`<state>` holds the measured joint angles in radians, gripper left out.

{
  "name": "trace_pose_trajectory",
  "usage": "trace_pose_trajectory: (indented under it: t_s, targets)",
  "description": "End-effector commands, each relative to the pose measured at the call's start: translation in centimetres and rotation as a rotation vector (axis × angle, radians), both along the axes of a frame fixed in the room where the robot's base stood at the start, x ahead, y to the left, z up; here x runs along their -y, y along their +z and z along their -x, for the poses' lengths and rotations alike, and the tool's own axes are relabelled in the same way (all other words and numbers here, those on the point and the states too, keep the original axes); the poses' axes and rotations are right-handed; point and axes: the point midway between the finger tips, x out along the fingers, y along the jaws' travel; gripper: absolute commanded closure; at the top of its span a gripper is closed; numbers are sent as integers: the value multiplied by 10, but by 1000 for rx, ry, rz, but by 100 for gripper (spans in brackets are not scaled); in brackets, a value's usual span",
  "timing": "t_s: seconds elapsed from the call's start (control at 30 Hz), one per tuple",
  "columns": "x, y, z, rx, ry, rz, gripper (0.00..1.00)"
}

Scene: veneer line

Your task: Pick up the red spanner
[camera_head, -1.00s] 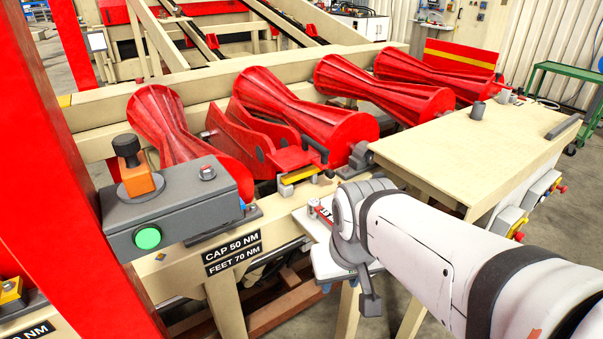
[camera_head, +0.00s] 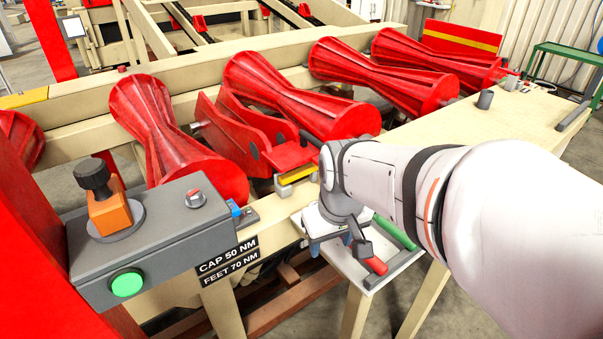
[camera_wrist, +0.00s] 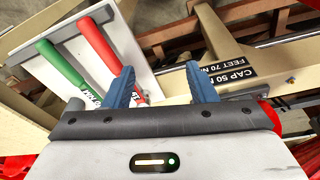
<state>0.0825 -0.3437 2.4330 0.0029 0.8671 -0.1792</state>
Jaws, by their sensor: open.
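The red spanner (camera_wrist: 97,43) lies on a pale tray (camera_wrist: 148,58), beside a green-handled spanner (camera_wrist: 60,65). In the head view its red handle (camera_head: 375,265) shows below my wrist, near the green handle (camera_head: 394,232). My gripper (camera_wrist: 160,84) is open, with two blue fingers and nothing between the tips. In the wrist view the left finger crosses in front of the red spanner, and the right finger is clear of it to the right. In the head view my gripper (camera_head: 337,242) is over the tray's left part; my wrist hides part of both spanners.
A grey control box (camera_head: 160,240) with a green button and orange-based knob stands left of the tray. Red flared rollers (camera_head: 290,95) and a red bracket (camera_head: 235,140) lie behind. A cream table (camera_head: 480,125) is at the right, behind my arm.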

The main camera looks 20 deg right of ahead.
Motion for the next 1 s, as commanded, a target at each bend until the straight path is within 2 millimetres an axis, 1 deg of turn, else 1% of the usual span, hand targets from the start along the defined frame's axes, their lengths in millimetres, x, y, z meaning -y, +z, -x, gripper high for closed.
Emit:
trace_pose_trajectory:
  t_s: [0.03, 0.2, 0.3, 0.4, 0.5, 0.6, 0.93, 1.0]
  targets:
    - [11, -3, -14, -32, 18, 6, 49]
    - [48, -25, -54, -106, 118, 19, 49]
    - [68, -41, -70, -142, 173, 19, 49]
    - [85, -55, -81, -165, 213, 15, 49]
    - [95, -64, -87, -180, 241, 13, 49]
    - [100, -72, -90, -187, 255, 11, 49]
    - [101, -107, -90, -189, 257, 10, 49]
    - [101, -117, -90, -190, 257, 9, 49]
